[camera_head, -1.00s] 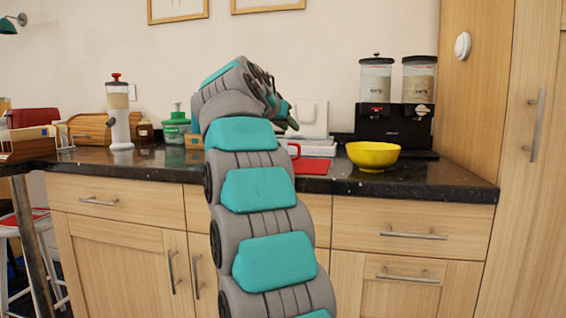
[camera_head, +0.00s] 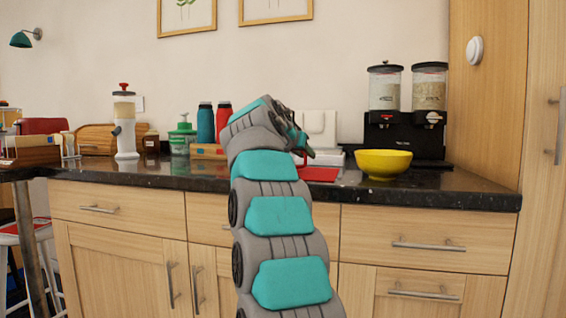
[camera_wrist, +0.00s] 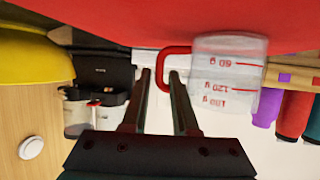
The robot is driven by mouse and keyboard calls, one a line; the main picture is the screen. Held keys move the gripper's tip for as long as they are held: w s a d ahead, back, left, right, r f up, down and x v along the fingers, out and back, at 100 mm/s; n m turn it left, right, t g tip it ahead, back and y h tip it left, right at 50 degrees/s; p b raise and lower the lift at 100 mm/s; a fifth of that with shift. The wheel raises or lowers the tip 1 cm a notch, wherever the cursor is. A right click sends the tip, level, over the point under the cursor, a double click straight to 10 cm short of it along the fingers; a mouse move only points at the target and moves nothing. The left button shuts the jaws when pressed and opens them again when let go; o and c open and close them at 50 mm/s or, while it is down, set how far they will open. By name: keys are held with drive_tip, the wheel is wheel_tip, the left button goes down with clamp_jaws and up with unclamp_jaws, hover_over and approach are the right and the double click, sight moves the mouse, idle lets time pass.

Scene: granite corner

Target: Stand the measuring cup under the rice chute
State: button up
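The clear measuring cup (camera_wrist: 228,75) with red gram marks and a red handle (camera_wrist: 174,54) shows in the wrist view, which is upside down. It rests on a red mat (camera_wrist: 110,18). In the head view my gripper (camera_head: 303,148) is turned away and my arm hides most of the cup. The black twin dispenser (camera_head: 405,135) stands at the counter's right, with two clear canisters of grain; I cannot read which holds rice.
A yellow bowl (camera_head: 384,163) stands in front of the dispenser. The red mat also shows in the head view (camera_head: 320,174). Teal (camera_head: 205,124) and red (camera_head: 223,118) bottles, a green pump bottle (camera_head: 182,138) and a white juicer-like device (camera_head: 125,135) stand left along the dark counter (camera_head: 440,188).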

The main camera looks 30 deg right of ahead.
sight(309, 171)
drive_tip(key=x, duration=0.3)
drive_tip(key=shift+d+f, duration=0.2)
drive_tip(key=shift+d, duration=0.05)
drive_tip(key=shift+c, duration=0.3)
clamp_jaws()
idle(0.8)
